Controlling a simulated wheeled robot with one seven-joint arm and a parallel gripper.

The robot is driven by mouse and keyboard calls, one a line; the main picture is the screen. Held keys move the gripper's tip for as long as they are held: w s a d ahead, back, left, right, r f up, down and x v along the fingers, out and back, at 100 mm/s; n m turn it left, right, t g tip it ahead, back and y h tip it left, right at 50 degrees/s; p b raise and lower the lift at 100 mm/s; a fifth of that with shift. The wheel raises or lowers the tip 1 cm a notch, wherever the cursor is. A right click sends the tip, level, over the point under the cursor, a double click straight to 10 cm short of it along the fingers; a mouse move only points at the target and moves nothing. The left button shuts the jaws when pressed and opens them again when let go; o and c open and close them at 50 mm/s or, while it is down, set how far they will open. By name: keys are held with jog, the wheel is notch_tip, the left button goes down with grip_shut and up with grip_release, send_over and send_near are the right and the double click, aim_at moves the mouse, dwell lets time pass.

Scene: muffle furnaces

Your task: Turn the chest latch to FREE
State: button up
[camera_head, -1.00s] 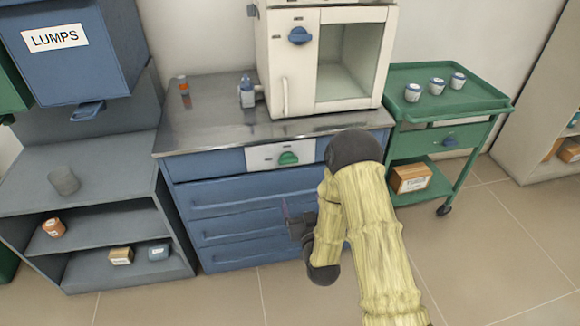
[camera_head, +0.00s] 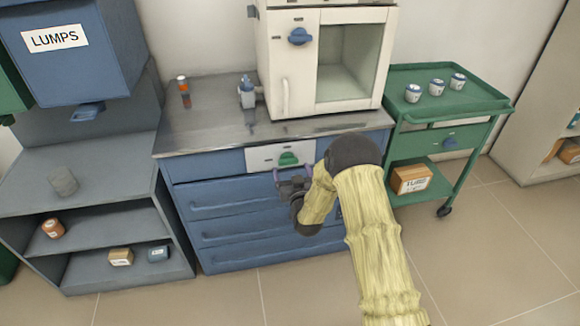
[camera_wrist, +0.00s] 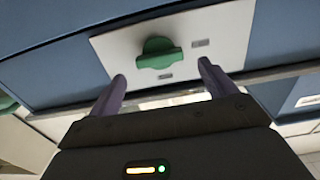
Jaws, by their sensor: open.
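The chest latch (camera_head: 288,159) is a green knob on a white plate (camera_head: 262,155) at the top of the blue drawer chest (camera_head: 237,207). In the wrist view the green latch (camera_wrist: 158,54) sits on the white plate (camera_wrist: 222,30), with two small grey marks beside and below it that are too small to read. My gripper (camera_head: 290,172) is open and empty, just below and in front of the latch. In the wrist view its two purple fingers (camera_wrist: 163,85) are spread to either side below the latch, apart from it.
A white furnace (camera_head: 285,75) with a blue knob stands on the metal worktop (camera_head: 205,125). A green cart (camera_head: 400,115) with small jars is at the right. A grey shelf (camera_head: 100,180) is at the left. Open floor lies in front.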

aim_at(289, 163)
jog(key=shift+x, duration=1.55)
jog(key=shift+c, duration=0.2)
jog(key=c, duration=0.9)
jog(key=shift+c, duration=0.2)
